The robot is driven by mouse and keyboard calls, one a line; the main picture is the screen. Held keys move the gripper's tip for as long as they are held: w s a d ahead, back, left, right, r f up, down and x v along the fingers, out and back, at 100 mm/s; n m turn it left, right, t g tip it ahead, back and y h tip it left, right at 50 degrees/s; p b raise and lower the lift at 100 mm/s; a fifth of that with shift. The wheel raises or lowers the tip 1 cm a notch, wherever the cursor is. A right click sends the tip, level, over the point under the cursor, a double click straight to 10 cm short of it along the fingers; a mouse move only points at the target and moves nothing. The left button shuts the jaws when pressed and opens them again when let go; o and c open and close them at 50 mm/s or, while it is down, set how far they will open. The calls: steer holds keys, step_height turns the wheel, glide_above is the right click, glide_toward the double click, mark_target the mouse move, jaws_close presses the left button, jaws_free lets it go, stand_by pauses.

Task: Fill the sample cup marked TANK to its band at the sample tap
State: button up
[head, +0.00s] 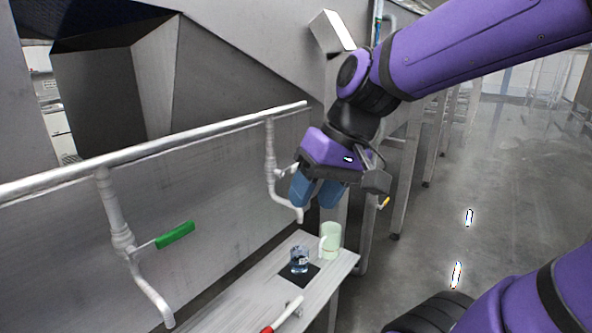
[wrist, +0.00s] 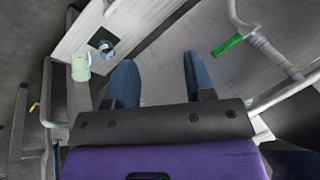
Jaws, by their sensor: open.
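A small clear cup with dark bluish marks (head: 299,261) stands upright on a black square on the bench; it also shows in the wrist view (wrist: 107,49). A pale green cup with a handle (head: 331,241) stands just behind it to the right, also in the wrist view (wrist: 81,68). I cannot read TANK on either cup, nor tell their fill. A pipe tap with a green lever (head: 175,235) hangs at left; the lever also shows in the wrist view (wrist: 227,45). A second tap (head: 271,165) is partly behind my gripper (head: 318,198). My gripper's blue fingers are apart and empty (wrist: 160,80), above the cups.
The narrow pale bench (head: 245,300) carries a red-tipped white piece (head: 283,316) near its front. A white pipe (head: 150,150) runs along the metal trough. A yellow-tipped fitting (head: 384,203) sits right of my gripper. Open floor (head: 470,190) lies to the right.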

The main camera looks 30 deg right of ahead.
steer(key=w+f+m+y, duration=0.2)
steer(key=w+y, duration=0.4)
steer(key=w, duration=0.1)
steer(key=m+t+h, duration=0.4)
steer(key=m+t, duration=0.7)
steer(key=t, duration=0.4)
glide_toward(295, 168)
steer(key=w+d, duration=0.3)
steer(key=x, duration=1)
steer(key=shift+w+a+f, duration=0.15)
steer(key=shift+w+f, duration=0.1)
steer(key=shift+w, duration=0.1)
jaws_close()
